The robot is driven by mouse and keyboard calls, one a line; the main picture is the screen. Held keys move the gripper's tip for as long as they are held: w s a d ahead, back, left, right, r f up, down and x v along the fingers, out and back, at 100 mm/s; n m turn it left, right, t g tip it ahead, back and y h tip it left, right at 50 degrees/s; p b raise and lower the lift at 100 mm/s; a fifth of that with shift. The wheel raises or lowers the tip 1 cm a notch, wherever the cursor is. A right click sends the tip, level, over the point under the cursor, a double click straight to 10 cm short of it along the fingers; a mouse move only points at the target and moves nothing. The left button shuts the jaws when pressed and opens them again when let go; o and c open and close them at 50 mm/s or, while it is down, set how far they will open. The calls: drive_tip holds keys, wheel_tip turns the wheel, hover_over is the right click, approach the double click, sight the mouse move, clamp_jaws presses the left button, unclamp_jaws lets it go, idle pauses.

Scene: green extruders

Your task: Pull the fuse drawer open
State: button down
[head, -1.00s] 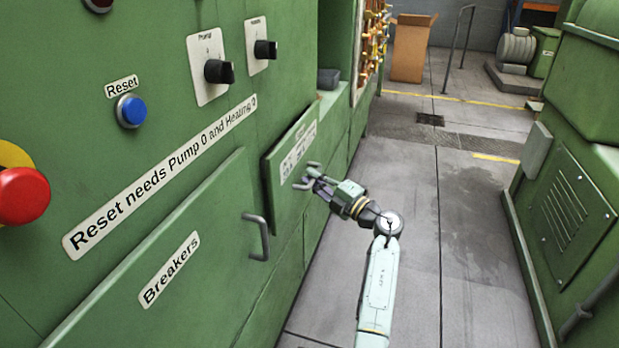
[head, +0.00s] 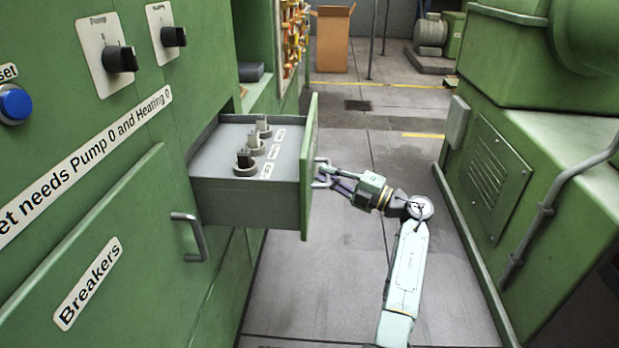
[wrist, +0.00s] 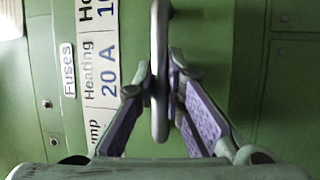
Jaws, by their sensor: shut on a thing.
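The fuse drawer (head: 245,200) stands well out of the green cabinet in the head view. Its top is open, with several fuse fittings (head: 254,146) on a grey panel inside, one of them black. My gripper (head: 325,176) is at the drawer's front. In the wrist view my gripper (wrist: 160,85) is shut on the drawer handle (wrist: 160,60), one finger on each side of the bar. The label (wrist: 68,70) reading Fuses and a strip with Heating 20 A show on the drawer front (wrist: 215,60).
The closed Breakers door (head: 100,250) with its grey handle (head: 188,238) is left of the drawer. A green machine (head: 535,150) stands to the right across the aisle. Grey floor (head: 310,280) between them is clear. A cardboard box (head: 334,40) stands far back.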

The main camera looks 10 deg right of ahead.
drive_tip(key=shift+s+d, duration=0.25)
drive_tip(key=shift+d, duration=0.35)
drive_tip(key=c, duration=1.9)
unclamp_jaws()
drive_tip(key=v, duration=1.2)
